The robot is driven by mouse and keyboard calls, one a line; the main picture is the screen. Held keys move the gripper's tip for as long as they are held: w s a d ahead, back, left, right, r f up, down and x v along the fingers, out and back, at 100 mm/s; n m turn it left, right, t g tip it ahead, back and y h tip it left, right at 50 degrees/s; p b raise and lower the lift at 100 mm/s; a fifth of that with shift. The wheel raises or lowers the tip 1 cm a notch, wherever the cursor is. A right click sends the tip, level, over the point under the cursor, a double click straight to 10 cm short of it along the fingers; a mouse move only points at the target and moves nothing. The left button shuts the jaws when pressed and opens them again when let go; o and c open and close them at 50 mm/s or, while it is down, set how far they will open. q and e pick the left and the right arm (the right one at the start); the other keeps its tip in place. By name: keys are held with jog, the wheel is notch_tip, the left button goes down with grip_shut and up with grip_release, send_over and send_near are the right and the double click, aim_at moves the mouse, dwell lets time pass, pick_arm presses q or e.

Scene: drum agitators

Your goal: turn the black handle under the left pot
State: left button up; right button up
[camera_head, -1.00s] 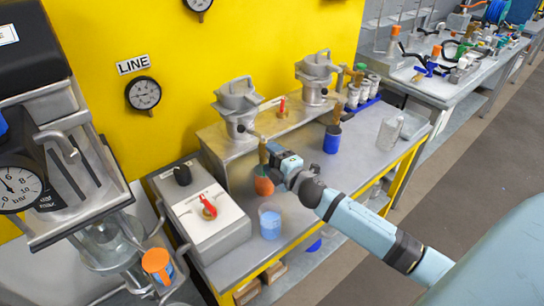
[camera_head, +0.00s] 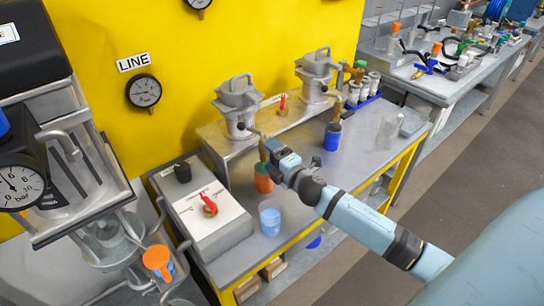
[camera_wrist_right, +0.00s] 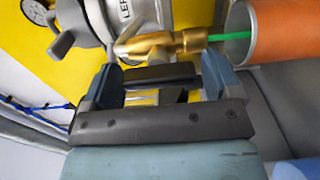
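The left pot (camera_head: 238,105) is a grey metal vessel with a clamped lid on a metal shelf against the yellow wall. Its brass outlet valve (camera_wrist_right: 165,45) shows in the right wrist view, below the pot. The black handle (camera_wrist_right: 158,76) is a short dark bar just below the brass valve. My right gripper (camera_wrist_right: 162,68) is open, with one finger near each end of the handle. I cannot tell whether the fingers touch it. In the head view my right gripper (camera_head: 268,150) is in front of the left pot and hides the handle. My left gripper is out of view.
An orange cup (camera_head: 264,182) stands close below my right gripper. A cup of blue liquid (camera_head: 270,218) stands nearer the bench front. A control box with a red switch (camera_head: 209,206) is at left. The right pot (camera_head: 317,75) and a blue cup (camera_head: 332,138) are to the right.

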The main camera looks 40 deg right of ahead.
jog(key=shift+o, duration=0.4)
jog(key=shift+s, duration=0.1)
jog(key=shift+s, duration=0.25)
jog(key=s+d+b, duration=0.1)
jog(key=s, duration=1.2)
jog(key=shift+b, duration=0.3)
